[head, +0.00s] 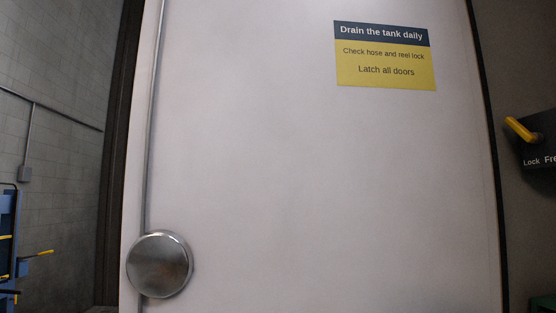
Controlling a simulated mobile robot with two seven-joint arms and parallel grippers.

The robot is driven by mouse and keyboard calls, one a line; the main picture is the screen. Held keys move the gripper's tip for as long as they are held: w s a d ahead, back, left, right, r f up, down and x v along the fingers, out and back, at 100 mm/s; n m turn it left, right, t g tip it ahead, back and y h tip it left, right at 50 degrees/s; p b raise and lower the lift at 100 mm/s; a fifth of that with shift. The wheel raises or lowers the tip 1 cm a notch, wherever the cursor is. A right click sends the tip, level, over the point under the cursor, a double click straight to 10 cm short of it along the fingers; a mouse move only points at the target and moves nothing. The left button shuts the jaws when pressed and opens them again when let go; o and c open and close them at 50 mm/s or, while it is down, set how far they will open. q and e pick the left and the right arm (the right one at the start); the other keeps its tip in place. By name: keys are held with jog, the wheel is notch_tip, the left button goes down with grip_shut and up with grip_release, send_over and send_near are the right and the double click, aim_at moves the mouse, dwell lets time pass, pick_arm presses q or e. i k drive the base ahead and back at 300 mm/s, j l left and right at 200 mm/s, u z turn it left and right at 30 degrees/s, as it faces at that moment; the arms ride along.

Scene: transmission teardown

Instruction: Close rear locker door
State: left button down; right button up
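A large pale door (310,170) fills most of the head view, seen close up and nearly face on. A round metal knob (159,264) sits at its lower left, beside a vertical metal rod (150,130) along the left edge. A sign (386,56) at the upper right of the door reads "Drain the tank daily", "Check hose and reel lock" and "Latch all doors". I cannot tell whether the door is shut or ajar. Neither of my grippers shows in the view.
To the right, a yellow lever (520,129) sticks out by a dark panel (540,150) marked "Lock" and "Fre".

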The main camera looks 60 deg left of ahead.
aim_at(283, 155)
jog(key=k+j+z, duration=0.25)
jog(key=k+j, duration=0.35)
jog(key=j, duration=0.25)
jog(key=k+j+z, duration=0.25)
jog(key=k+j, duration=0.4)
jog(key=j+z, duration=0.15)
jog(key=j, duration=0.4)
jog(key=j+z, duration=0.15)
jog(key=j, duration=0.4)
jog(key=k+j+z, duration=0.2)
jog(key=j, duration=0.3)
jog(key=j+z, duration=0.15)
jog(key=j, duration=0.4)
jog(key=i+j, duration=0.2)
jog(key=j, duration=0.25)
